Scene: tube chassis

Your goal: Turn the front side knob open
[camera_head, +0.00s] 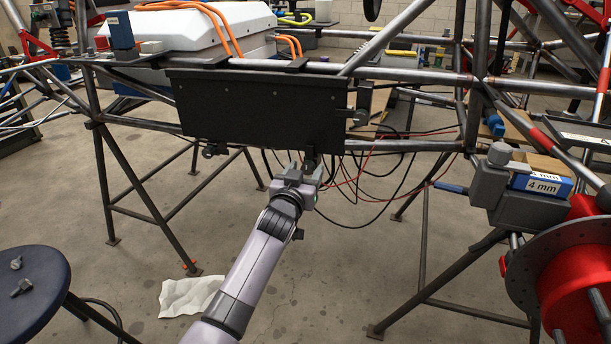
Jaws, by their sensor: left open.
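A black box (255,108) is mounted on the tube chassis frame. A small dark knob (209,150) shows under its lower left edge. A dark stem-like fitting (310,160) hangs under its lower right edge, just above my left gripper. Another dark knob fitting (358,116) sticks out at the box's right end. I cannot tell which of these is the front side knob. My left gripper (305,173) is open and points up at the lower right fitting, with its fingertips close to it. Whether they touch it is unclear. My right gripper is not in view.
Loose black and red wires (385,185) hang just right of my left gripper. Chassis tubes (410,76) and stand legs surround the box. A red hub (570,280) stands at lower right, a dark stool (35,290) at lower left. A white cloth (188,296) lies on the floor.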

